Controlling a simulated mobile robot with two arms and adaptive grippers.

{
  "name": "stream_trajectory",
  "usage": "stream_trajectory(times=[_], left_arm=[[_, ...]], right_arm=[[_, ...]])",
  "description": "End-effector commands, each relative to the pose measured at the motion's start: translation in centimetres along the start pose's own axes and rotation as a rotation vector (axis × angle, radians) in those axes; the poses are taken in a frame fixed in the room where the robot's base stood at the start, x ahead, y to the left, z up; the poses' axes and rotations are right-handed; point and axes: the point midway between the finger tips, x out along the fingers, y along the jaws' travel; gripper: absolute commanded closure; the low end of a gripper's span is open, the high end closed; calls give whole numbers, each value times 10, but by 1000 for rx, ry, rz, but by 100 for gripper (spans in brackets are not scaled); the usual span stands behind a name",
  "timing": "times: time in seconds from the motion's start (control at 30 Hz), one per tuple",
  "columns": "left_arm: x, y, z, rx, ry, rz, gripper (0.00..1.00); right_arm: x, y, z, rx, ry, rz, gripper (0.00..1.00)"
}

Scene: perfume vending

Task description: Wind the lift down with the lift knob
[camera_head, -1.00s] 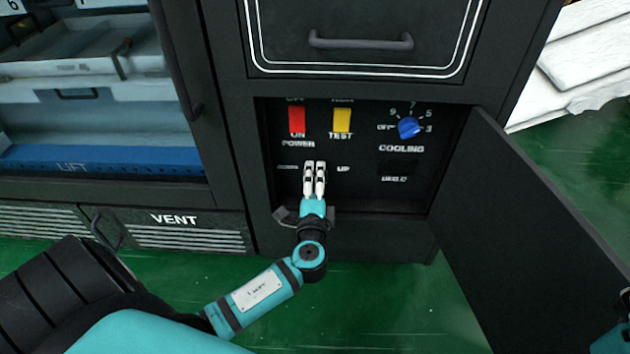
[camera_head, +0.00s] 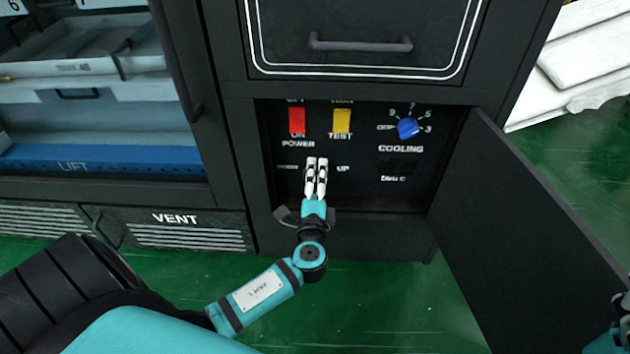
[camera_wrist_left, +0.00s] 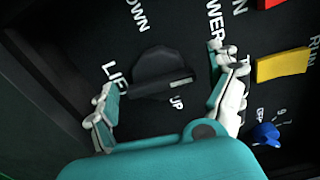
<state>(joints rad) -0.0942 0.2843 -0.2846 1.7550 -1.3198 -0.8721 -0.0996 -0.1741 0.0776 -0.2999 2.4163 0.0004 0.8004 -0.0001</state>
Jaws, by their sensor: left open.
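The lift knob (camera_wrist_left: 160,72) is a dark round knob with a raised grip bar and a pale pointer mark. In the left wrist view its pointer is close to the word UP. My left gripper (camera_head: 316,166) hides the knob in the head view. In the left wrist view my left gripper (camera_wrist_left: 166,95) is open, with one finger on each side of the knob and gaps visible between. The blue lift (camera_head: 110,158), marked LIFT, sits low behind the glass at the left. Part of my right arm shows at the lower right edge.
The open panel door (camera_head: 520,220) stands to the right. A drawer handle (camera_head: 360,41) is above the recess.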

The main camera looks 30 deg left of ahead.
Motion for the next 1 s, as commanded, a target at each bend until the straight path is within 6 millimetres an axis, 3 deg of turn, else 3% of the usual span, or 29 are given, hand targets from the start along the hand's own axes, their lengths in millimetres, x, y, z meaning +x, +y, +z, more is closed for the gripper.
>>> stream_trajectory(times=[0.17,0.4,0.6,1.0], left_arm=[[-23,2,0,-1,2,5,10],[-75,2,0,-1,2,6,10],[-107,1,0,0,2,3,10],[-119,0,0,1,0,1,10]], right_arm=[[-1,0,0,0,-2,-3,10],[-1,0,0,0,-3,-4,10],[-1,-1,0,0,-3,-5,10],[-1,-1,0,1,-3,-5,10]])
